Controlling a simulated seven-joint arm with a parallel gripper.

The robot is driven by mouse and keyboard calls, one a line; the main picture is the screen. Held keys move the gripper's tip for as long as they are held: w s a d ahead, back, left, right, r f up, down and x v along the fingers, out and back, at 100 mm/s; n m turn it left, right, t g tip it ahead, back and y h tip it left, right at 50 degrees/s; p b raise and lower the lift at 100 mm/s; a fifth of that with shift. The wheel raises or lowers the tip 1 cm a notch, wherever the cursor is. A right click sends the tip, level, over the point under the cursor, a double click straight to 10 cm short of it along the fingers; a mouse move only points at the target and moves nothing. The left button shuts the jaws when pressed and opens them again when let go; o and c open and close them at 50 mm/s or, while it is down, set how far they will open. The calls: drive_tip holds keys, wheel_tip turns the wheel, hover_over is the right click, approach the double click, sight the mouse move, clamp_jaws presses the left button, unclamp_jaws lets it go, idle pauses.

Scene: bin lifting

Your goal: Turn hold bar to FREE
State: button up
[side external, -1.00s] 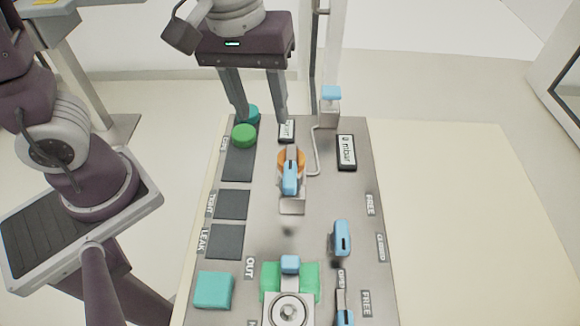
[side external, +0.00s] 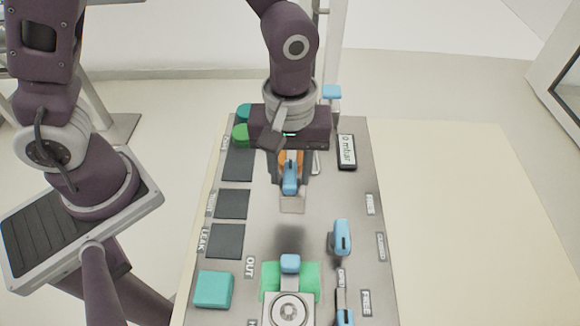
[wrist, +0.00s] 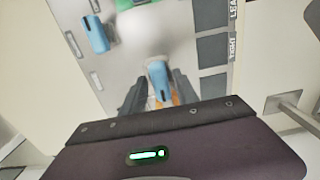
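I cannot tell for sure which blue handle is the hold bar. One blue handle (side external: 341,238) stands on the panel's right side, with a FREE label (side external: 370,204) above it to the right; it also shows in the wrist view (wrist: 95,35). Another blue handle (side external: 345,317) is at the bottom edge, near a second FREE label (side external: 366,302). My gripper (side external: 290,178) is over a third blue handle (side external: 289,180) on an orange base. In the wrist view my open fingers (wrist: 160,98) are spread on either side of that handle (wrist: 159,74). Contact is unclear.
The grey panel (side external: 260,215) also carries a green fixture (side external: 270,283) with a blue top, a teal block (side external: 213,290), dark square pads (side external: 232,204) and a mbar display (side external: 347,152). A blue-topped post (side external: 332,92) stands at the back. Bare table lies to the right.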

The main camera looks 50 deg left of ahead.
clamp_jaws()
idle(1.2)
